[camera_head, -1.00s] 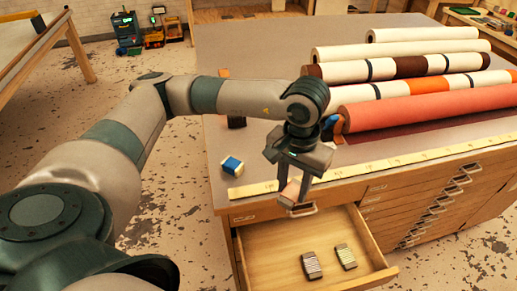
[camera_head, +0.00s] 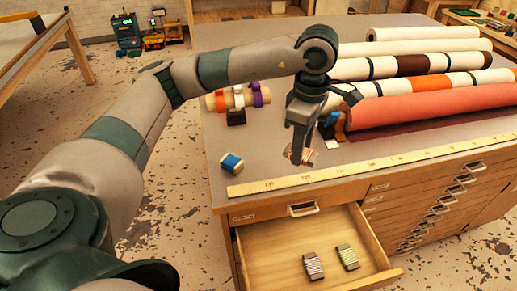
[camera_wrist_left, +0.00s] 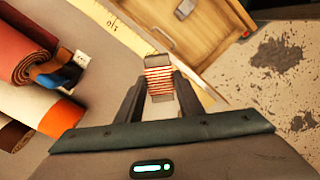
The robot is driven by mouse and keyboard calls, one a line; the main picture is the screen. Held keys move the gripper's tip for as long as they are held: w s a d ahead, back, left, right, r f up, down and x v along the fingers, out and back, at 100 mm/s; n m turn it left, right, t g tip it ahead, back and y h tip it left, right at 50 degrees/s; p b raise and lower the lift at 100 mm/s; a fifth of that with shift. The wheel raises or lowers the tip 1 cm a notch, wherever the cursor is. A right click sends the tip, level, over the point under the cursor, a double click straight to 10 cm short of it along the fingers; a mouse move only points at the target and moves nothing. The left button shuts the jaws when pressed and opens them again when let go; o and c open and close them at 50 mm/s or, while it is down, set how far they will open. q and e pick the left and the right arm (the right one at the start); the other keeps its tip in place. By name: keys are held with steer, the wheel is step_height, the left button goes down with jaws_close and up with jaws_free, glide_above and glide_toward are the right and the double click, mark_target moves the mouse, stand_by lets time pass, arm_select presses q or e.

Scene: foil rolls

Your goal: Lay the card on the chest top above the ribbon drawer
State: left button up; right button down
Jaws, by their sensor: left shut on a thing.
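The card (camera_head: 305,157), wound with red and pale stripes, is pinched in my left gripper (camera_head: 298,148). In the left wrist view the card (camera_wrist_left: 160,84) sits between the two fingers, its grey end pointing away from my wrist. It is over the chest top (camera_head: 262,142), near the ruler along the front edge; the gap below it is hard to judge. My right gripper is not in view.
A yellow ruler (camera_head: 400,160) runs along the front edge. A blue-and-white block (camera_head: 231,163) lies left of my gripper. Rolls (camera_head: 430,111) fill the right side, with a blue-and-brown holder (camera_head: 332,124) at their end. Ribbon spools (camera_head: 238,98) lie farther back. Bare top surrounds the block.

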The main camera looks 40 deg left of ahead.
arm_select(q)
steer(key=n, duration=0.2)
steer(key=w+r+n, duration=0.1)
steer(key=n, duration=0.1)
steer(key=shift+w+a, duration=0.1)
steer(key=shift+a, duration=0.2)
steer(key=n, duration=0.1)
steer(key=r+n, duration=0.1)
steer(key=n, duration=0.1)
steer(key=w+n+b, duration=0.1)
steer(key=shift+a+r+n, duration=0.2)
steer(key=shift+a+n, duration=0.1)
steer(key=shift+a, duration=0.05)
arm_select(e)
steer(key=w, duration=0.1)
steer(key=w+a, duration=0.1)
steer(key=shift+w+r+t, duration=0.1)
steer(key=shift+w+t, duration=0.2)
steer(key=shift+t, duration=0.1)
